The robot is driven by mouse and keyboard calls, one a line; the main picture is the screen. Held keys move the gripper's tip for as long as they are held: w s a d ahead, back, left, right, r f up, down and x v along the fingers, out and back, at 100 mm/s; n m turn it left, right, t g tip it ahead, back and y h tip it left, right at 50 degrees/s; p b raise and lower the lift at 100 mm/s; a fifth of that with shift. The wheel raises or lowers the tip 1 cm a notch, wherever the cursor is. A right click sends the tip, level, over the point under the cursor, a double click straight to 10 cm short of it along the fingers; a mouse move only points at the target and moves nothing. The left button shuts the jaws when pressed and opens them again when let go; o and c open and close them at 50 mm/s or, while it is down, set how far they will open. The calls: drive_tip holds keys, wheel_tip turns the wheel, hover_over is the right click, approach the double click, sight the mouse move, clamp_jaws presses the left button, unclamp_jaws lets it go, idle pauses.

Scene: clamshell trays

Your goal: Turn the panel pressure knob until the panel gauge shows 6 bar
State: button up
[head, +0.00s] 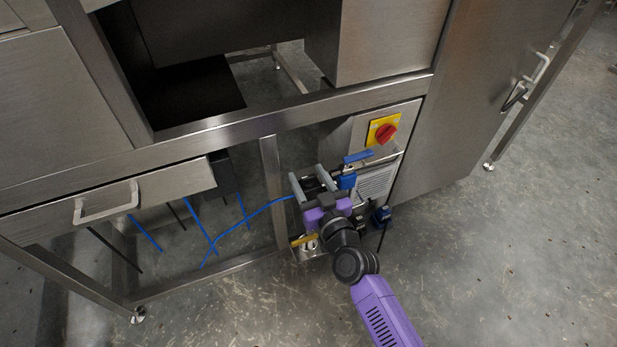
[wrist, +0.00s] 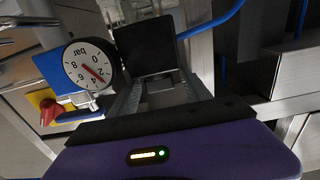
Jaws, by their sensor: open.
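The panel gauge (wrist: 86,66) shows in the wrist view as a round white dial marked in bar, turned in the picture. Its red needle seems to point between 2 and 4. I cannot make out the gauge in the head view. My gripper (head: 311,181) is open in front of the panel's lower left side, its two grey fingers apart. A dark square block (wrist: 147,45) is just right of the gauge in the wrist view; I cannot tell whether it is part of my gripper or the fittings. I cannot clearly identify the pressure knob.
A red switch on a yellow plate (head: 383,132) is on the steel panel, above and right of my gripper. A blue hose (head: 240,217) runs left from the fittings. A steel frame post (head: 271,190) stands close left. Open floor (head: 500,270) lies to the right.

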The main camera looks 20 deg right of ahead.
clamp_jaws()
drive_tip(key=shift+r, duration=0.1)
